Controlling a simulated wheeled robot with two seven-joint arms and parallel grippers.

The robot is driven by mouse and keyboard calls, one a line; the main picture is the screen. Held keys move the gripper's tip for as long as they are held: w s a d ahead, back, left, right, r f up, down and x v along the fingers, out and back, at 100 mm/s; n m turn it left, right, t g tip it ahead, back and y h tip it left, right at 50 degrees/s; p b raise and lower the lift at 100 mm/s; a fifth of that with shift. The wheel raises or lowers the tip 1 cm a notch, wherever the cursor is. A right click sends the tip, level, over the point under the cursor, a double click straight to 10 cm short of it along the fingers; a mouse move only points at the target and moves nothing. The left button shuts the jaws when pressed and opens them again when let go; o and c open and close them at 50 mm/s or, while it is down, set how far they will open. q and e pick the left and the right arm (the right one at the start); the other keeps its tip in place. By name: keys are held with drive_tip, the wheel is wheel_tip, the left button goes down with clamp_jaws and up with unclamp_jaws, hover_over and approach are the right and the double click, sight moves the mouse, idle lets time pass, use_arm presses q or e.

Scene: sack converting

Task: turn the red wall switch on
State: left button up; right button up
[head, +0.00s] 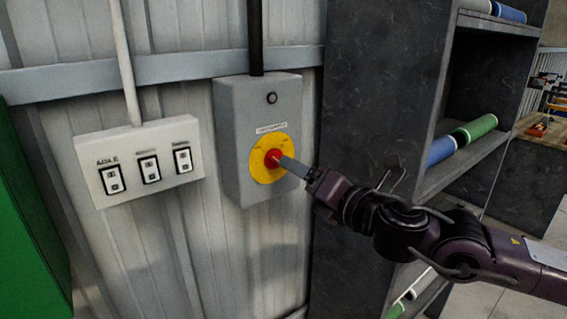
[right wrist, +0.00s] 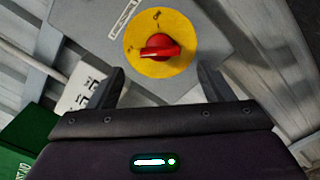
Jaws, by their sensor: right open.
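The red wall switch (head: 273,158) is a rotary knob on a round yellow plate (head: 262,174), set on a grey wall box (head: 240,120). In the right wrist view the red knob (right wrist: 160,48) lies ahead between the two open fingers, toward the top of the picture. The fingers (right wrist: 160,85) look apart from the knob, with nothing between them. An "ON" mark shows on the plate above the knob. My left gripper is not in view.
A white panel (head: 150,135) with several small switches is on the wall left of the grey box. A dark shelf unit (head: 370,90) with green and blue rolls stands to the right. A green cabinet (head: 30,210) stands at far left.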

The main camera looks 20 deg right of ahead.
sight(277, 161)
drive_tip(key=p+x, duration=0.2)
drive_tip(key=x, duration=0.4)
drive_tip(key=shift+w+a, duration=0.15)
drive_tip(key=shift+w, duration=0.2)
drive_tip(key=c, duration=1)
